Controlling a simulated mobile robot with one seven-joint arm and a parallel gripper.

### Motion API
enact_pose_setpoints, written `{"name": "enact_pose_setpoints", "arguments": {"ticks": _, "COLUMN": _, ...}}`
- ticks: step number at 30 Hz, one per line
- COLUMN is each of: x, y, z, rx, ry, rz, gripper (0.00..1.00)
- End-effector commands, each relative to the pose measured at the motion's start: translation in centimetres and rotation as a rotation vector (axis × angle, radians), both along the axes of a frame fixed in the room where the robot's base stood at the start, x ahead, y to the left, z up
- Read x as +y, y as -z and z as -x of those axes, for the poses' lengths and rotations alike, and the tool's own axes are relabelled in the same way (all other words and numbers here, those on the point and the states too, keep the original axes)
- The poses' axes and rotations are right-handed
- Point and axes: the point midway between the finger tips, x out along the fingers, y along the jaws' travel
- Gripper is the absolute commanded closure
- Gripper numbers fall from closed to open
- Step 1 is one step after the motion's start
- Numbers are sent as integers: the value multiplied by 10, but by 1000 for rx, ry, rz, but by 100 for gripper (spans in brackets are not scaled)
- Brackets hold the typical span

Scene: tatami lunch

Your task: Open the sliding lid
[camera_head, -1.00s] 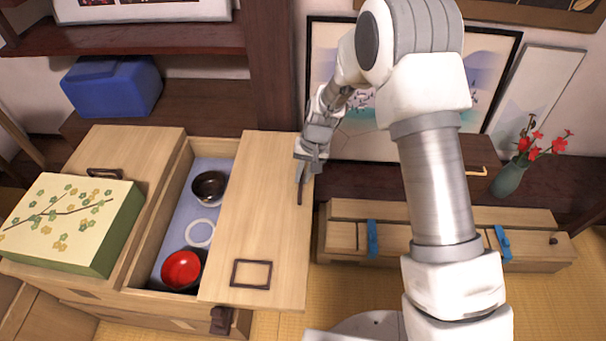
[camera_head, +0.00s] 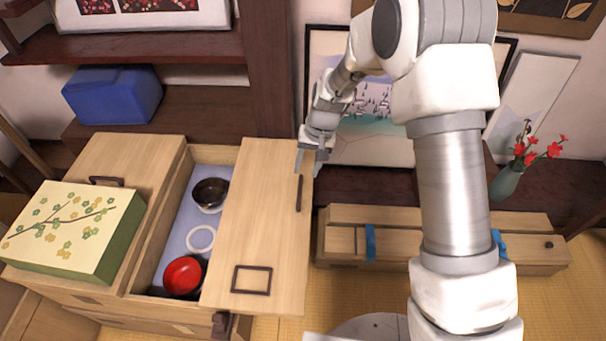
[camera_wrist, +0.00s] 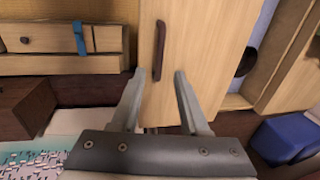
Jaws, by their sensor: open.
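The sliding lid (camera_head: 262,215) is a pale wooden panel on a wooden box. It is slid to the right, and the box interior (camera_head: 172,235) shows to its left. A dark bar handle (camera_head: 299,193) lies along the lid's right edge, and a dark square frame (camera_head: 251,280) is near its front. My gripper (camera_head: 312,168) is open and empty near the lid's back right corner, behind the handle. In the wrist view the open fingers (camera_wrist: 160,75) point toward the lid, and the handle (camera_wrist: 159,50) stands just beyond them, apart from both fingertips.
A dark bowl (camera_head: 210,192), a white ring (camera_head: 200,239) and a red bowl (camera_head: 183,274) are in the box. A floral-topped green box (camera_head: 70,225) sits to the left. A blue box (camera_head: 112,93) is on the shelf. A long wooden box (camera_head: 400,240) lies on the right.

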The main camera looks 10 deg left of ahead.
Motion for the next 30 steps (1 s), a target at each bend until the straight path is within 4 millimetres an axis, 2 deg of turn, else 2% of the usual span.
{"name": "enact_pose_setpoints", "arguments": {"ticks": 1, "x": -3, "y": -18, "z": -1, "rx": -2, "ry": 0, "rz": 0, "gripper": 55}}
{"name": "enact_pose_setpoints", "arguments": {"ticks": 3, "x": -6, "y": -35, "z": -1, "rx": -3, "ry": 1, "rz": 0, "gripper": 55}}
{"name": "enact_pose_setpoints", "arguments": {"ticks": 9, "x": -15, "y": -76, "z": -2, "rx": -1, "ry": 0, "rz": 0, "gripper": 55}}
{"name": "enact_pose_setpoints", "arguments": {"ticks": 12, "x": -17, "y": -90, "z": -2, "rx": -2, "ry": 0, "rz": 0, "gripper": 55}}
{"name": "enact_pose_setpoints", "arguments": {"ticks": 18, "x": -20, "y": -102, "z": -2, "rx": 0, "ry": -1, "rz": 0, "gripper": 55}}
{"name": "enact_pose_setpoints", "arguments": {"ticks": 30, "x": -20, "y": -102, "z": -2, "rx": 1, "ry": -1, "rz": 0, "gripper": 55}}
